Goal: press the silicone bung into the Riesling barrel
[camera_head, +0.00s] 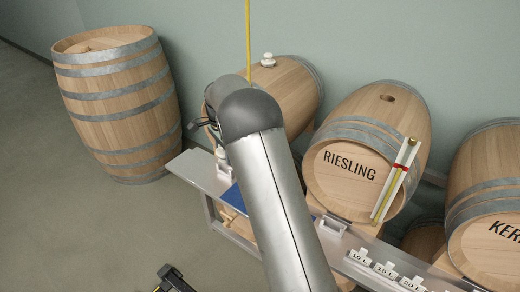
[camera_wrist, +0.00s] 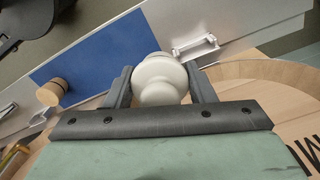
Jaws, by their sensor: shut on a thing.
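The Riesling barrel (camera_head: 340,175) lies on its side at centre right in the head view, with its name on the front. A dark open bung hole (camera_head: 387,97) shows on its top. In the wrist view, my gripper (camera_wrist: 160,88) is shut on a white, rounded silicone bung (camera_wrist: 160,75), held between both fingers. The bung's lower end is hidden. In the head view my arm hides the gripper and the held bung, so their distance from the Riesling hole cannot be told.
A white bung sits atop the barrel (camera_head: 292,92) behind my arm. A bench with a blue mat (camera_wrist: 88,62), a wooden bung (camera_wrist: 52,92) and a metal bracket (camera_wrist: 196,47) runs in front. The Kerner-side barrel (camera_head: 495,240) stands right, an upright barrel (camera_head: 120,105) left.

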